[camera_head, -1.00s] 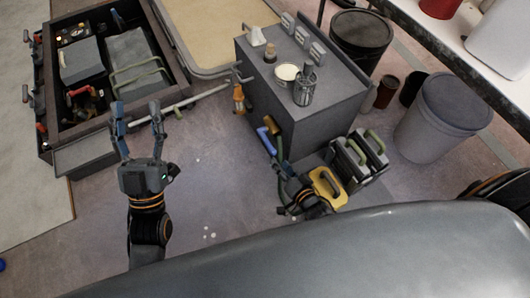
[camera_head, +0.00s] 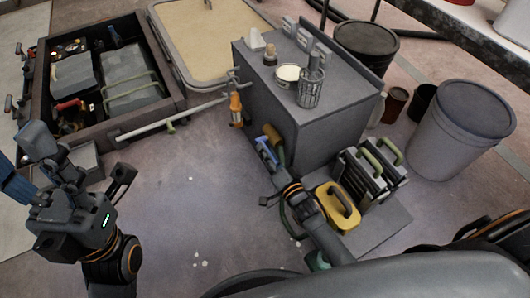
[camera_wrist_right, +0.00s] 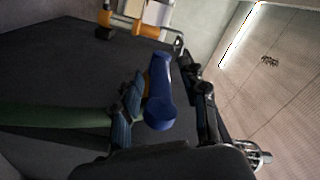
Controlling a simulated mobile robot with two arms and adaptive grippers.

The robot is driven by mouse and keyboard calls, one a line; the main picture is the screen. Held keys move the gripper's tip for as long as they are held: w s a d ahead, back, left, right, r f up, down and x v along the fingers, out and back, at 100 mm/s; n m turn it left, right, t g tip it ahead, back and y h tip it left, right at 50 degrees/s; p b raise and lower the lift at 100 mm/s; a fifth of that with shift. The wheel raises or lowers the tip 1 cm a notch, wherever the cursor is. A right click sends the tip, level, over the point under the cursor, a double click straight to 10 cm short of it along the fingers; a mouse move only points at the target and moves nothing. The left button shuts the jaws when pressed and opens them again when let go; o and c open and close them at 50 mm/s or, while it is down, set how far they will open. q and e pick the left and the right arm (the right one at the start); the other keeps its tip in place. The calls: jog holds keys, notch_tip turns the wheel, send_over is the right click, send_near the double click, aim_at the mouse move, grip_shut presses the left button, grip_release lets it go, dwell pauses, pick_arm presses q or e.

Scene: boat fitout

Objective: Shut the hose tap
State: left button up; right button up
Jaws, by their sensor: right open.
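The hose tap's blue lever handle (camera_wrist_right: 160,92) shows large in the right wrist view, between the two fingers of my right gripper (camera_wrist_right: 165,108). The fingers are apart, with a gap on the dark finger's side; I cannot tell whether the nearer blue-padded finger touches it. A green hose (camera_wrist_right: 50,115) runs in from the left. In the head view the blue handle (camera_head: 268,152) is on the front side of the grey cabinet, and my right gripper (camera_head: 279,178) reaches up to it, partly hiding it. My left gripper (camera_head: 75,165) is open and empty at the left.
The grey cabinet (camera_head: 330,125) carries a wire cup and a white tub. A yellow handled item (camera_head: 338,207) and dark cases (camera_head: 368,175) stand beside my right arm.

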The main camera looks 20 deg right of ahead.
jog(key=shift+w+a, duration=0.15)
jog(key=shift+w, duration=0.65)
grip_shut()
jog(key=shift+r, duration=0.1)
